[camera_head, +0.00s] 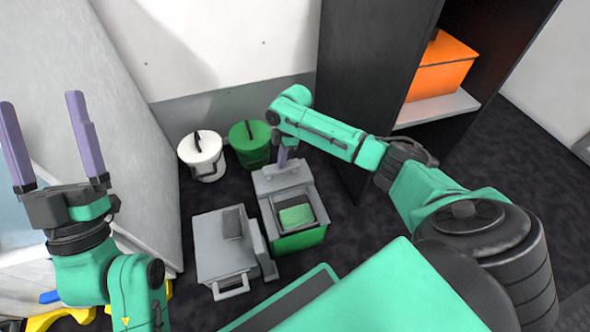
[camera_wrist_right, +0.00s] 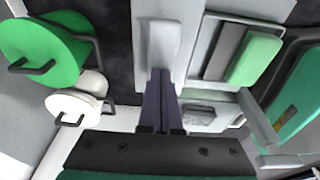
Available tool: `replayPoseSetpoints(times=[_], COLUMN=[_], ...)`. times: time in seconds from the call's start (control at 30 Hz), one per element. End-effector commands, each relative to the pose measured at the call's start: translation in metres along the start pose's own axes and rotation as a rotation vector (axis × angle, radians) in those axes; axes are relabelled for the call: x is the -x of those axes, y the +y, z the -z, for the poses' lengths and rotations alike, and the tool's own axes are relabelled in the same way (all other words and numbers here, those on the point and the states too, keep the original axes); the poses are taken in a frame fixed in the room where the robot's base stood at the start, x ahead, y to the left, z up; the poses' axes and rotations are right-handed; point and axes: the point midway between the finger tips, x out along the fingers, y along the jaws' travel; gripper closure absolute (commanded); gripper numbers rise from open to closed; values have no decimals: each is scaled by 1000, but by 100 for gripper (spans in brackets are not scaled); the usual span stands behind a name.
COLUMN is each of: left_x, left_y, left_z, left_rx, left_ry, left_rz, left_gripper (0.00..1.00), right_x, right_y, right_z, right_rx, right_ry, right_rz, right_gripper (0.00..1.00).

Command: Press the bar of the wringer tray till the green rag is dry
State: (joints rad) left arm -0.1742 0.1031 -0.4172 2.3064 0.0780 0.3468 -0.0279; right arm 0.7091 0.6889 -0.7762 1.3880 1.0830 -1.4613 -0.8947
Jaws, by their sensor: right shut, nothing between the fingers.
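The wringer tray (camera_head: 300,241) is a green box with a grey top, standing on the dark floor in the middle of the head view. The green rag (camera_head: 296,215) lies in its dark recess; it also shows in the right wrist view (camera_wrist_right: 254,58). A pale grey block, apparently the bar (camera_wrist_right: 158,42), is at the tray's far end. My right gripper (camera_head: 284,155) is shut and empty, with its purple fingertips (camera_wrist_right: 160,72) at the near edge of this block. I cannot tell whether they touch it. My left gripper (camera_head: 45,142) is open and empty, far left.
A white bucket (camera_head: 203,157) and a green bucket (camera_head: 250,146) stand beyond the tray by the wall. A grey case (camera_head: 220,250) stands left of the tray. A dark shelf unit with an orange box (camera_head: 440,68) is at right. Dark floor is clear between tray and shelf.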

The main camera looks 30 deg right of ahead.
Motion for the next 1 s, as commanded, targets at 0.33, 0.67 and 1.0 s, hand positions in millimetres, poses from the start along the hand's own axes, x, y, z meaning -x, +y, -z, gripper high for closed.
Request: replayPoseSetpoints(times=[0.33, 0.67, 1.0], left_x=[-10, -23, -32], left_y=[1, 4, 7], left_z=[22, 53, 85], left_rx=[-16, -36, -58], left_ry=[70, 167, 266], left_rz=[-11, -26, -42], left_gripper=[0, 0, 0], right_x=[-4, -4, -4], right_y=[-4, -4, -4], right_z=[-1, -1, -1], right_rx=[-1, -1, -1], right_ry=[-4, -4, -4], right_rz=[12, 13, 13], right_gripper=[100, 100, 100])
